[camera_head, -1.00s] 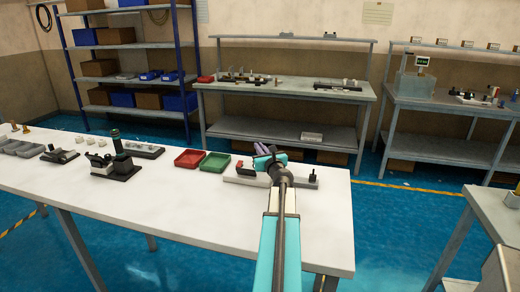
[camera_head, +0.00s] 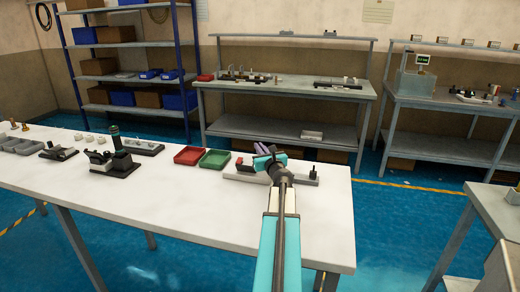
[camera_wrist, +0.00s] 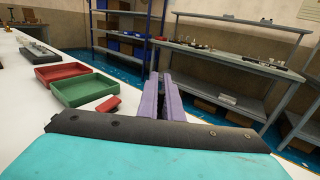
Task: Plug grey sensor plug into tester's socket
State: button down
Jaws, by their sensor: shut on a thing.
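My gripper (camera_head: 262,148) is above the right part of the white table, and its purple fingers point away from me. In the wrist view its fingers (camera_wrist: 160,82) are close together, shut on a small piece between them, which I take to be the grey sensor plug; it is mostly hidden. A long grey fixture with a black knob (camera_head: 313,172), possibly the tester, lies under and beside my gripper. A red block (camera_wrist: 108,105) shows at its left end. I cannot make out the socket; my wrist hides the fixture's middle.
A red tray (camera_head: 190,156) and a green tray (camera_head: 214,160) stand left of the fixture. A black stand (camera_head: 118,160) and other small devices are farther left. The table's front right is clear. Shelving and other benches stand behind, across a blue floor.

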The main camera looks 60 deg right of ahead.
jog(key=shift+f, duration=0.25)
jog(key=c, duration=1.8)
grip_release()
jog(key=shift+c, duration=0.2)
jog(key=shift+a, duration=0.1)
